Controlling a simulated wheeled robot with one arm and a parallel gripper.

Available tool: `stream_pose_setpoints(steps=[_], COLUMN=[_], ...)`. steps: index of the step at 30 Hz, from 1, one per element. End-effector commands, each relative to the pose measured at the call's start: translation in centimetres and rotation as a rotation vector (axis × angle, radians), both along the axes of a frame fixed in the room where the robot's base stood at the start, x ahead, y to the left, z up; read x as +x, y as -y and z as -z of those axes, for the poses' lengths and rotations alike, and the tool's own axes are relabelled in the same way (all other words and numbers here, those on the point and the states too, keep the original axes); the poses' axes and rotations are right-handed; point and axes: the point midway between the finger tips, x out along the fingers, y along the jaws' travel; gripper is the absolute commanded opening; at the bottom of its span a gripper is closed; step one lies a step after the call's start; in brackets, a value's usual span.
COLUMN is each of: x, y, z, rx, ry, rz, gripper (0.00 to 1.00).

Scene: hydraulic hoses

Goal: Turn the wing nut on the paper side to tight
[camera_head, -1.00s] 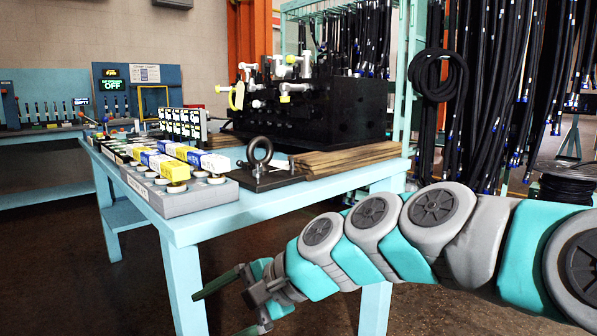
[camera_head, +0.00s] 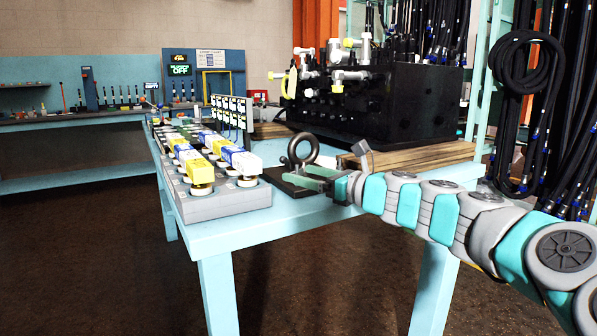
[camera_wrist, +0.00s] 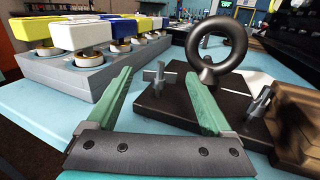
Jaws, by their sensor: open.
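A black plate (camera_wrist: 165,105) with a large dark ring (camera_wrist: 218,45) standing on it lies at the table's front; the plate (camera_head: 282,184) and ring (camera_head: 303,150) also show in the head view. In the wrist view, one metal wing nut (camera_wrist: 156,78) stands upright on the plate's left part, between the lines of my two fingers and beyond them. A second wing nut (camera_wrist: 262,103) stands to the right, outside my right finger.
A grey tray (camera_head: 225,204) of white, yellow and blue blocks stands close left of the plate. Light-blue table top (camera_head: 262,226) is clear in front.

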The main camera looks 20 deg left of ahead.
Motion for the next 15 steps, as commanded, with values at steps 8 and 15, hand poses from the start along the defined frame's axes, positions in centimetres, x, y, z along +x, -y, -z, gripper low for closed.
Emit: stream_pose_setpoints(steps=[8,15], x=[0.9,0.9], y=[-2.3,-2.5], z=[0.0,0.0], rx=[0.0,0.0], ry=[0.0,0.001], rz=[0.001,0.0], gripper=[0.85,0.85])
